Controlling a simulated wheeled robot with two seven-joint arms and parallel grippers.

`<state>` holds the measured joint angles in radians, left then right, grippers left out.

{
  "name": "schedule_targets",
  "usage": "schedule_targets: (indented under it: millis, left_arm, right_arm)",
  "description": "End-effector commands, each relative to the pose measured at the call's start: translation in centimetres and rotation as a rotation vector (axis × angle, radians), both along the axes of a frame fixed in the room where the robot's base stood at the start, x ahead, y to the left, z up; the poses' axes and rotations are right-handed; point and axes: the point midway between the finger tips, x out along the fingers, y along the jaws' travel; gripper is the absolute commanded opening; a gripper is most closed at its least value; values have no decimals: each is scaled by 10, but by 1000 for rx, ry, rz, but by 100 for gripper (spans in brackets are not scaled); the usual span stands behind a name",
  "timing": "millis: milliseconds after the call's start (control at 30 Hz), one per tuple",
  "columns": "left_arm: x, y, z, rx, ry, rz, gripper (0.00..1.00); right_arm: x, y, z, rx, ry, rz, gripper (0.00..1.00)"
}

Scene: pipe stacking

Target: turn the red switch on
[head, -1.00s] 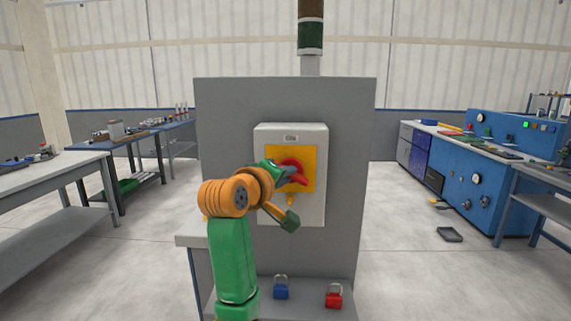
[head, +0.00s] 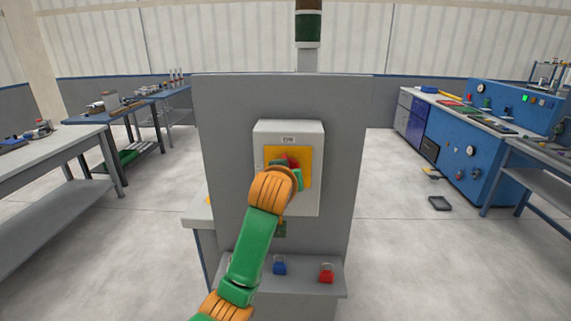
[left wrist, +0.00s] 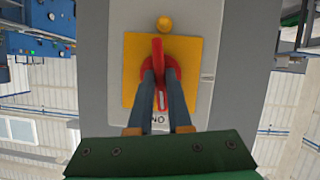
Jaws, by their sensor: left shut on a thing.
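The red switch (head: 289,160) sits on a yellow plate (head: 304,155) on a light grey box on a grey panel. In the head view my left arm hides most of it. In the left wrist view the red switch (left wrist: 158,54) has its handle nearly vertical in the picture, over a round red base. An upside-down label lies beyond its lower end, partly hidden. My left gripper (left wrist: 160,80) has its two fingers on either side of the handle and is shut on it. My right gripper is not in view.
A blue padlock (head: 280,268) and a red padlock (head: 326,276) are on the ledge below the box. Workbenches (head: 60,150) stand at the left, and a blue console (head: 490,150) stands at the right.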

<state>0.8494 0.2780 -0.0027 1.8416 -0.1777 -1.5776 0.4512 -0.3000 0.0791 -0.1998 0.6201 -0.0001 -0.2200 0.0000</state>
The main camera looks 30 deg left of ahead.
Motion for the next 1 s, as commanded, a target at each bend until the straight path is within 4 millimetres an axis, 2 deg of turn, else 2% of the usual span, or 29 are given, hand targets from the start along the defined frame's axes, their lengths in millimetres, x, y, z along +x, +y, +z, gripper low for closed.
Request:
schedule_targets:
  millis: [33,300,933,967,1000]
  left_arm:
    - [0,0,4,24,16,1,0]
    - [1,-1,2,118,72,0,0]
    - [1,-1,0,153,93,1,0]
    - [1,-1,0,153,93,1,22]
    - [1,-1,0,152,92,1,33]
  right_arm:
    - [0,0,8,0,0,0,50]
    - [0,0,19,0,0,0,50]
    - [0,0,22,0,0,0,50]
    - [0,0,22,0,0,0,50]
    - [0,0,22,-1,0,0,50]
